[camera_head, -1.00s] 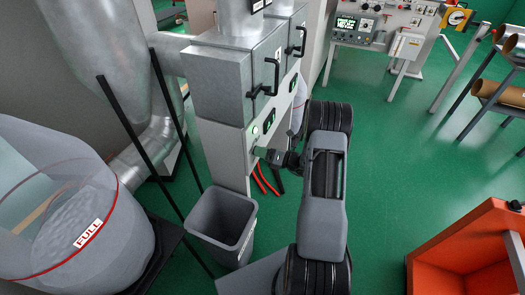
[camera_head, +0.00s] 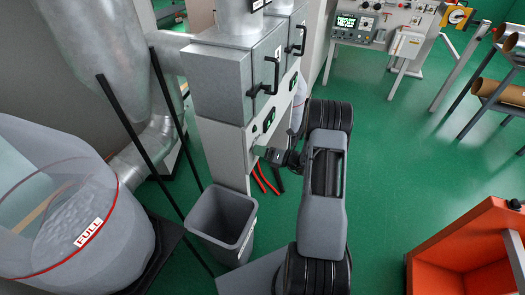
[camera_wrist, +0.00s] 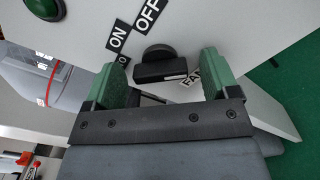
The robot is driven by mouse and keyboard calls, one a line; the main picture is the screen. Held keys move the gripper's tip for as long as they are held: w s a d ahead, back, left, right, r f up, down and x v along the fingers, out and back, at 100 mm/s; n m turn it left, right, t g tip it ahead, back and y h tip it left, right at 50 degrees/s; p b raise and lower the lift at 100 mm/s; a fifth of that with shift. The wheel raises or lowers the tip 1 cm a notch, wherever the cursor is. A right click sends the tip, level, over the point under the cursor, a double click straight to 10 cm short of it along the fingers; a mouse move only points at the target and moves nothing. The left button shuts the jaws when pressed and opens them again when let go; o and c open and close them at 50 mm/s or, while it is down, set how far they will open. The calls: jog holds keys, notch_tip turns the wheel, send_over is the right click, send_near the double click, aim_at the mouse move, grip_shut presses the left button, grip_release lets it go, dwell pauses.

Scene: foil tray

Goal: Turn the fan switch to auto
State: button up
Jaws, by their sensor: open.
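The fan switch is a black rotary knob (camera_wrist: 158,64) with a raised bar grip on a pale panel in the wrist view. A "FAN" label (camera_wrist: 190,78) is beside it, partly covered by my right finger. "OFF" (camera_wrist: 148,14) and "ON" (camera_wrist: 118,38) labels are above and left of the knob. A third dark label below "ON" is mostly hidden behind my left finger. My gripper (camera_wrist: 164,76) is open, its green fingertips on either side of the knob with visible gaps. In the head view my gripper (camera_head: 264,152) is at the cabinet's lower front; the knob is hidden there.
A green round button (camera_wrist: 44,8) is at the wrist view's upper left. The grey cabinet (camera_head: 215,90) has black handles above my gripper. A grey bin (camera_head: 215,220) and a clear "FULL" bag (camera_head: 110,235) are left. Green floor is open to the right, before an orange box (camera_head: 455,240).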

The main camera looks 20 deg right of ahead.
jog(key=b+v, duration=0.1)
jog(key=v, duration=1.2)
jog(key=shift+s+d, duration=0.3)
jog(key=s+a+r+n+g+h+p, duration=0.1)
jog(key=s+a+n+g, duration=0.45)
jog(key=n, duration=0.35)
jog(key=s+a+n+g+h, duration=0.2)
jog(key=s+a+n+g, duration=0.2)
jog(key=n+g, duration=0.4)
jog(key=s+a+r+n+t+h+p, duration=0.1)
jog(key=a+r+n+h, duration=0.3)
jog(key=r+n, duration=0.6)
jog(key=s+a+r+n+t+h+p, duration=0.1)
jog(key=a+r+n+t+h+p, duration=0.2)
jog(key=r+n, duration=0.6)
jog(key=a+r+h, duration=0.2)
jog(key=a, duration=0.1)
jog(key=shift+s+a+r+n, duration=0.2)
jog(key=shift+s+a+n, duration=0.05)
jog(key=shift+s+n, duration=0.15)
